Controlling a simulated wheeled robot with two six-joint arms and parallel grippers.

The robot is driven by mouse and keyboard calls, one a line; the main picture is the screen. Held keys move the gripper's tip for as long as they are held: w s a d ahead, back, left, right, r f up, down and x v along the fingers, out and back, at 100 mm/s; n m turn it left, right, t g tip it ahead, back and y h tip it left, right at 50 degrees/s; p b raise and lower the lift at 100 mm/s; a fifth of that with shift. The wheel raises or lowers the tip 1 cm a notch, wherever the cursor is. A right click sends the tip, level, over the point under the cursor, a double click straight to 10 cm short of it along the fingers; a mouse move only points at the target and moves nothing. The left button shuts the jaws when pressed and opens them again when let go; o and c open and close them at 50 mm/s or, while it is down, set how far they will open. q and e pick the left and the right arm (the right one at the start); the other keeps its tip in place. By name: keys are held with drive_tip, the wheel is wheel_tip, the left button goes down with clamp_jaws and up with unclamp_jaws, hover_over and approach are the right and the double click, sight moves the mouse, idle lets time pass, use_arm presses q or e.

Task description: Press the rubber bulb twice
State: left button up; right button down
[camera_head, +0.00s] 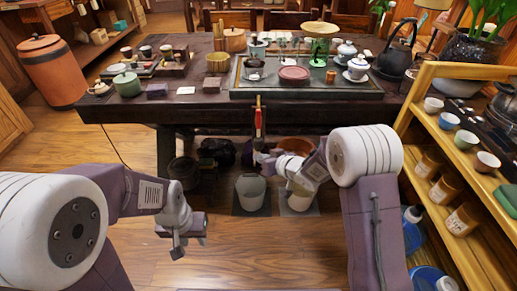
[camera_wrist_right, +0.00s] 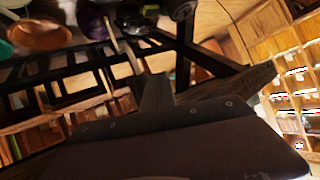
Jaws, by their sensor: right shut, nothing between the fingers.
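I cannot make out a rubber bulb for sure in either view. A slim red and tan thing (camera_head: 258,119) hangs upright at the front edge of the dark table (camera_head: 200,112); I cannot tell what it is. My right gripper (camera_head: 259,151) is in front of and below that edge, just under the red thing. In the right wrist view its fingers (camera_wrist_right: 157,82) are together and empty. My left gripper (camera_head: 180,248) hangs low over the floor at the left, fingers down, away from the table; its jaws are too small to read.
A tea tray (camera_head: 240,92) with cups and pots covers the tabletop's right part. A wooden shelf (camera_head: 440,125) with cups and jars blocks the right. The floor at front centre is clear.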

use_arm(q)
drive_tip(key=shift+f+b, duration=0.3)
drive_tip(key=shift+f, duration=0.1)
use_arm(e)
drive_tip(key=s, duration=0.3)
drive_tip(key=shift+s, duration=0.35)
use_arm(q)
clamp_jaws()
idle(1.5)
